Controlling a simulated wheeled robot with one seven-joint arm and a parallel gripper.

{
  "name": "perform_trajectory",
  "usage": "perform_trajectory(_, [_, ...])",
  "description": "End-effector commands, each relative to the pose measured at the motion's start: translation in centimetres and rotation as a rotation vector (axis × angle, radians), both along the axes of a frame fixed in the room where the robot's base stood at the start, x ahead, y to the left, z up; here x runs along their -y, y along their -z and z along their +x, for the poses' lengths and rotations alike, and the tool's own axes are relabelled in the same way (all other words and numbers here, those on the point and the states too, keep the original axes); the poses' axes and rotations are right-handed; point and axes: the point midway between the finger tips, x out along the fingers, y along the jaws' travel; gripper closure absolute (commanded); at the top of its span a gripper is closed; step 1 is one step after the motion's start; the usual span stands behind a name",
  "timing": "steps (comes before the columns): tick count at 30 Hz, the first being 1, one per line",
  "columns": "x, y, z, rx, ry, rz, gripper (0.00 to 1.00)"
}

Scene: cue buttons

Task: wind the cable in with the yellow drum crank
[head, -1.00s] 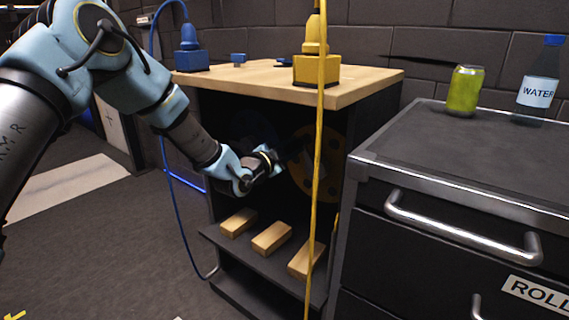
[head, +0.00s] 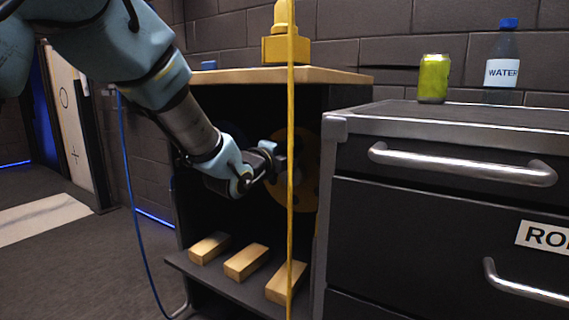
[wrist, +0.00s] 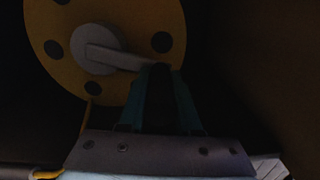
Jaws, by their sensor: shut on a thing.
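The yellow drum (head: 308,170) sits inside the dark cabinet, partly hidden by the yellow cable (head: 290,225) that hangs in front of it. In the wrist view the drum (wrist: 50,65) has dark holes, a grey hub and a grey crank arm (wrist: 122,58) pointing right and slightly down. My gripper (head: 279,165) reaches into the cabinet at the drum's left side. In the wrist view its fingers (wrist: 160,85) are shut on the outer end of the crank, whose grip is mostly hidden in shadow between them.
Several wooden blocks (head: 245,262) lie on the cabinet's low shelf, below my gripper. A yellow fixture (head: 286,48) stands on the wooden top (head: 235,76). A blue cable (head: 135,205) hangs at left. A drawer unit (head: 430,225) with a green can (head: 433,78) and water bottle (head: 502,65) blocks the right.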

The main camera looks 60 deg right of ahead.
Motion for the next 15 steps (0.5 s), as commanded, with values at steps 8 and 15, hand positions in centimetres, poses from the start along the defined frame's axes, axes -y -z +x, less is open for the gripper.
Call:
perform_trajectory(8, [0.0,0.9,-1.5,0.037,0.008,0.003,1.0])
perform_trajectory(15, [0.0,1.0,-1.8,0.036,0.008,0.006,1.0])
